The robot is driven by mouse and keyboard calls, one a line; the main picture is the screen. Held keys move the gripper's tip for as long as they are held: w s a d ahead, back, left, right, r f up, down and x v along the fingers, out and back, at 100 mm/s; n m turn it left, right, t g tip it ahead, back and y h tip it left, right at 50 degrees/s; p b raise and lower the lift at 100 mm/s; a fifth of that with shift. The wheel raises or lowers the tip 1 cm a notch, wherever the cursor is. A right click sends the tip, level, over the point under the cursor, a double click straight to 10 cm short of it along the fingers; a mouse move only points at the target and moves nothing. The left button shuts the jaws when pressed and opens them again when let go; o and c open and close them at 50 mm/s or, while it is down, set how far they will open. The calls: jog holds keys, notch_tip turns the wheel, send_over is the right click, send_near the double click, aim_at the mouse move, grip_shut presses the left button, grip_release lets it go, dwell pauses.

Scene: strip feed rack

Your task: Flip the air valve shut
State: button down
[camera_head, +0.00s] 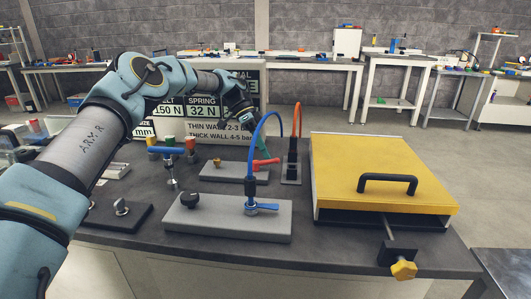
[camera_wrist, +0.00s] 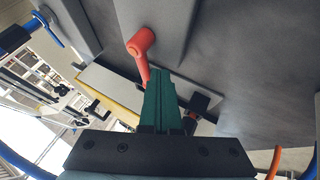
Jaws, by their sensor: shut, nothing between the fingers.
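A red lever handle (camera_head: 265,162) stands on a grey plate (camera_head: 228,173) behind the front plate. It also shows in the wrist view (camera_wrist: 141,42), pointing toward my fingers. A blue lever (camera_head: 262,207) sits at the foot of a blue hose on the front grey plate (camera_head: 190,218). No label shows which one is the air valve. My gripper (camera_wrist: 158,75) has green fingers, shut and empty. Its fingertips are right beside the red handle's narrow end, and I cannot tell whether they touch. In the head view the fingertips are hard to make out.
A yellow-topped box (camera_head: 375,165) with a black handle stands at right, with a yellow knob (camera_head: 403,270) in front. An orange hose (camera_head: 297,120) rises behind the plates. Several coloured knobs (camera_head: 168,141) stand at left. A sign board (camera_head: 200,105) is behind.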

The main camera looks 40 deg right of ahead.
jog(key=shift+a, duration=0.65)
notch_tip(320, 180, up, 10)
jog(key=b, duration=0.2)
dwell(0.7)
